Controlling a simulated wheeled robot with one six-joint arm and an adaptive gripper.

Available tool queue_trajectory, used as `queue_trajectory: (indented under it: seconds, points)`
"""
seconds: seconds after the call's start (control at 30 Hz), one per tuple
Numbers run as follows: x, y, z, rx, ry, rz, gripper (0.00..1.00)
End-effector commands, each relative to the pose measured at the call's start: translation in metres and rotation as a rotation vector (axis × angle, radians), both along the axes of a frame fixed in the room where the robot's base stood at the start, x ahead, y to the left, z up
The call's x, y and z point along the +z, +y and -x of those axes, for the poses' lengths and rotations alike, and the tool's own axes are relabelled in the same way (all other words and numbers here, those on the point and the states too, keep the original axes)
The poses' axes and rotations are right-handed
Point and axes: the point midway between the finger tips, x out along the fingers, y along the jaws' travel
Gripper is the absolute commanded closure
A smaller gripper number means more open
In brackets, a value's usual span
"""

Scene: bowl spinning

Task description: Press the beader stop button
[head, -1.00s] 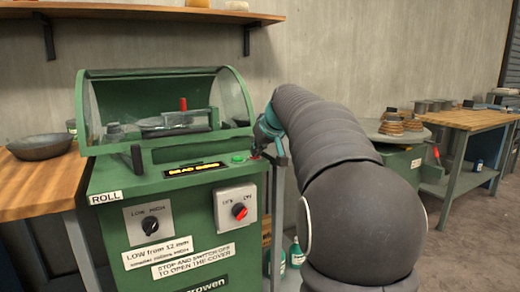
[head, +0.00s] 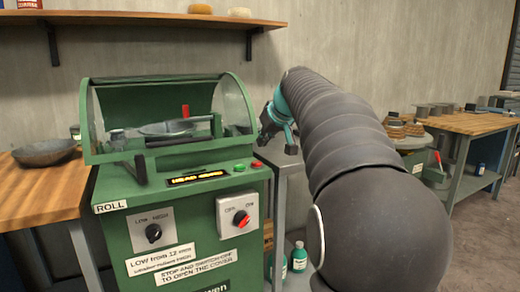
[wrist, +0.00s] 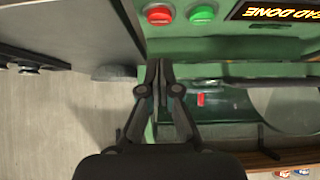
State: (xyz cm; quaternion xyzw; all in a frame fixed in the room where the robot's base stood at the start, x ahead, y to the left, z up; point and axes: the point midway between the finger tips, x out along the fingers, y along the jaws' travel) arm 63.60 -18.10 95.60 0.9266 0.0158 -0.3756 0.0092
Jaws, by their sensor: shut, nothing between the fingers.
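The red stop button (head: 257,164) sits at the right end of the green beader's (head: 130,184) top panel, to the right of a green button (head: 239,168). In the wrist view the red button (wrist: 159,15) and green button (wrist: 201,15) show side by side. My gripper is shut and empty; in the wrist view its fingertips (wrist: 158,68) point toward the red button and are apart from it. In the head view my gripper (head: 266,140) is behind and above the panel's right end, partly hidden. The lit display (head: 198,177) appears to read BEAD DONE.
The clear cover (head: 230,105) over the beader is down, with a bowl (head: 165,128) inside. A wooden bench (head: 35,190) with a dark bowl (head: 44,152) stands at left. A grey surface (head: 288,160) lies just right of the beader.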

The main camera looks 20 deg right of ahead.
Motion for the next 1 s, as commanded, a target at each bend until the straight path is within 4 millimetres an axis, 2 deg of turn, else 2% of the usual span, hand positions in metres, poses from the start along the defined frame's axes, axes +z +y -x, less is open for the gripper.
queue_trajectory:
  seconds: [0.1, 0.33, 1.0]
  points:
    - [0.018, -0.001, 0.017, -0.001, -0.003, 0.001, 1.0]
    - [0.04, -0.001, 0.039, 0.0, -0.003, 0.0, 1.0]
    - [0.046, -0.001, 0.044, 0.0, -0.004, 0.0, 1.0]
